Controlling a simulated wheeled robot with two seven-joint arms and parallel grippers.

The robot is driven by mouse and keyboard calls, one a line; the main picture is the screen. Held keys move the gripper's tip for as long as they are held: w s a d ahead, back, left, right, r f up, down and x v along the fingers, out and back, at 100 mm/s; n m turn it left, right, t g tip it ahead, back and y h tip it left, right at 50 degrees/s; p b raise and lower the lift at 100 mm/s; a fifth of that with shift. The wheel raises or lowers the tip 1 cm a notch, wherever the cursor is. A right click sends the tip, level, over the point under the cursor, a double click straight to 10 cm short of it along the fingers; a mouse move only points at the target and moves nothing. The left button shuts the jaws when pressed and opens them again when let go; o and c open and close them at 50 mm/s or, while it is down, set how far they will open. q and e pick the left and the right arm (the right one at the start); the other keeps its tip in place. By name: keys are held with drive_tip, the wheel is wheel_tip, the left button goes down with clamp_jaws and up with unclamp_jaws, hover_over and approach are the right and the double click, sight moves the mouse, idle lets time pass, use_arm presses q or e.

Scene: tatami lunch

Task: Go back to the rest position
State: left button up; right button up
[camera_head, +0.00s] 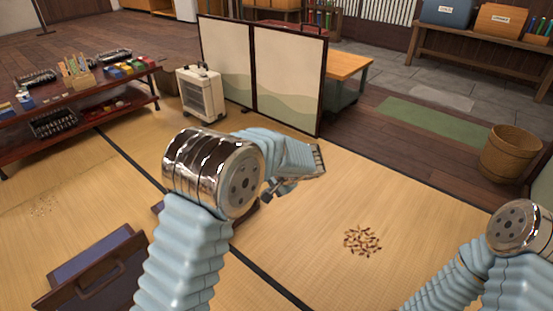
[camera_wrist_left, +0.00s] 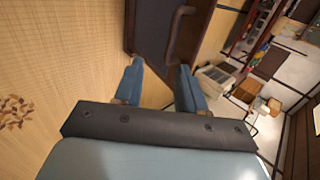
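My left arm reaches up from the bottom of the head view and bends at a shiny metal joint. Its gripper (camera_head: 275,192) hangs over the tatami, partly hidden by my own arm. In the left wrist view the two blue fingers of the left gripper (camera_wrist_left: 160,68) stand apart with nothing held between them. A dark floor seat with a handle slot (camera_wrist_left: 165,35) lies beyond the fingertips. My right arm shows at the lower right of the head view; its gripper is out of the picture.
A brown patch of small scattered pieces (camera_head: 362,241) lies on the tatami (camera_head: 330,205). A dark floor seat (camera_head: 95,272) is at lower left. A folding screen (camera_head: 287,75), white heater (camera_head: 201,94), low display table (camera_head: 125,106) and woven basket (camera_head: 510,153) stand farther off.

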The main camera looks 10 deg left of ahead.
use_arm(q)
drive_tip(key=s+d+f+n+g+h, duration=0.1)
drive_tip(key=s+d+f+h, duration=0.15)
drive_tip(key=s+f, duration=0.55)
drive_tip(key=s+d+f+n+g+h, duration=0.1)
drive_tip(key=s+f+g+h, duration=0.1)
drive_tip(key=s+f+h, duration=0.5)
drive_tip(key=s+d+f+n+g+h, duration=0.1)
drive_tip(key=s+d+f, duration=0.1)
drive_tip(key=s+f, duration=0.7)
drive_tip(key=s+f+n+h, duration=0.1)
drive_tip(key=s+f+n, duration=0.2)
drive_tip(key=n, duration=0.1)
wheel_tip(320, 180, up, 14)
drive_tip(key=s+d+p, duration=0.1)
drive_tip(key=p, duration=1.4)
drive_tip(key=shift+s+r+t, duration=0.25)
drive_tip(key=shift+s+t, duration=0.15)
